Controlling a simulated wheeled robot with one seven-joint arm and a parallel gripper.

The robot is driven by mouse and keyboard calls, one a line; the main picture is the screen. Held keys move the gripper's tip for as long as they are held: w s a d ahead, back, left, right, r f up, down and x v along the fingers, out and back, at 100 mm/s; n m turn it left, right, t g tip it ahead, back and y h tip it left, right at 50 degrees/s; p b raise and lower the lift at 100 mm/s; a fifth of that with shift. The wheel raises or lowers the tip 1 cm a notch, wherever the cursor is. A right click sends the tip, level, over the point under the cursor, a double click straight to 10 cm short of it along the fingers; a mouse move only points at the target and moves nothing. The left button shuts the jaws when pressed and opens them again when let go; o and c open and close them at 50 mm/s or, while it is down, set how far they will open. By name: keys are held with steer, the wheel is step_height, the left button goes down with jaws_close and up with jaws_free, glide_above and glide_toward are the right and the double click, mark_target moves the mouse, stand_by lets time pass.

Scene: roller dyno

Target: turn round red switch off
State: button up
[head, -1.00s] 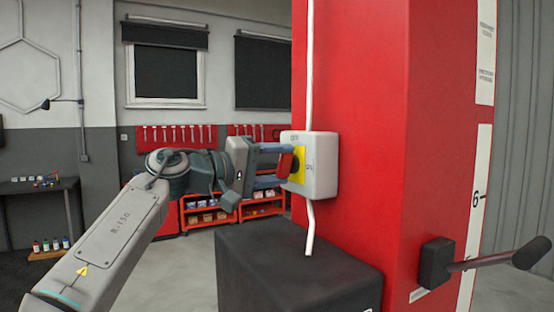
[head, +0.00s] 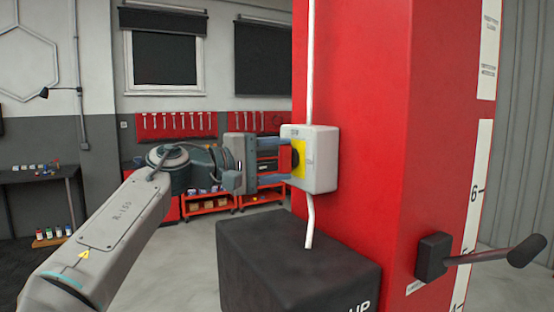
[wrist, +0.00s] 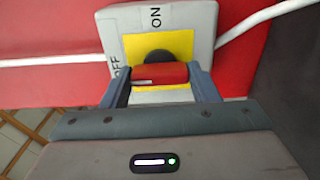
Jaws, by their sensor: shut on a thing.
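The switch is a light grey box (head: 322,160) with a yellow plate (head: 301,172), mounted on the side of a red column. Its red handle (wrist: 160,74) sits on a dark round base on the plate. My gripper (head: 283,160) is shut on the handle, one finger at each end in the wrist view. There the handle lies crosswise, its left end toward the "OFF" label (wrist: 117,66), while the "ON" label (wrist: 155,17) is above the plate. A finger hides part of the left edge of the plate.
A white cable (head: 310,222) runs above and below the box along the red column (head: 365,90). A black block (head: 290,270) stands below my gripper. A crank handle (head: 490,257) sticks out on the right. Red tool shelves (head: 205,203) stand behind.

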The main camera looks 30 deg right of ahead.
steer(key=o, duration=1)
steer(key=shift+a, duration=0.1)
steer(key=a, duration=0.4)
steer(key=a+b, duration=0.1)
steer(key=a, duration=0.4)
steer(key=a+b, duration=0.1)
steer(key=a, duration=0.3)
steer(key=shift+s+a, duration=0.25)
steer(key=shift+a, duration=0.1)
